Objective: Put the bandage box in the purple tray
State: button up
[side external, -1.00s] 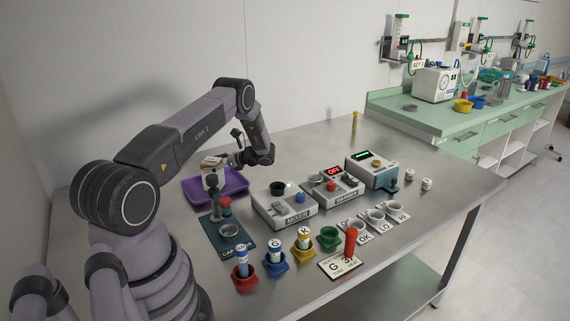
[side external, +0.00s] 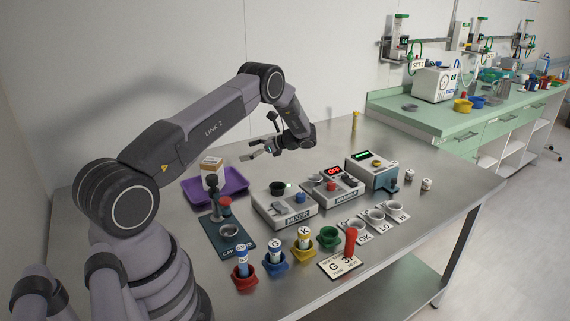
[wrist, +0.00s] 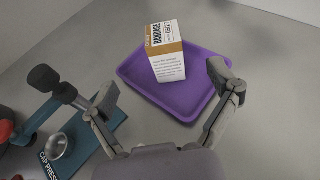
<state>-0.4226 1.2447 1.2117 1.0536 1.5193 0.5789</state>
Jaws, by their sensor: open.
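The bandage box (side external: 211,168), white with a brown-orange top, stands upright in the purple tray (side external: 236,183). In the wrist view the box (wrist: 167,62) rests inside the tray (wrist: 135,77), near its far left part, with its label facing me. My gripper (side external: 259,152) is open and empty, above the table to the right of the tray in the side view. In the wrist view my gripper's fingers (wrist: 165,84) are spread wide, with the box and tray beyond them and clear space between. The lower front of the box is partly hidden by the cap press in the side view.
The cap press (side external: 229,230) stands just in front of the tray. The mixer (side external: 285,206), the warmer (side external: 332,188) and another grey device (side external: 371,172) stand to the right. Several coloured cups with vials line the front. The table behind the devices is mostly clear.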

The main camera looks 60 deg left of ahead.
jog(key=s+d+r+n+t+h, duration=0.2)
jog(key=d+r+t, duration=0.2)
jog(key=d+r, duration=0.65)
jog(key=s+d+r+n+t+h, duration=0.25)
jog(key=d+r, duration=0.55)
jog(key=r, duration=0.5)
jog(key=s+d+r+n+t+h, duration=0.2)
jog(key=s+d+t, duration=0.2)
jog(key=s+d, duration=0.4)
jog(key=s+d+r+n+t+h, duration=0.1)
jog(key=s+d+t+h, duration=0.2)
jog(key=s+d+t, duration=0.2)
jog(key=s+d, duration=0.3)
jog(key=s, duration=0.1)
jog(key=shift+s+d+r+n, duration=0.25)
jog(key=shift+d+r+n, duration=0.1)
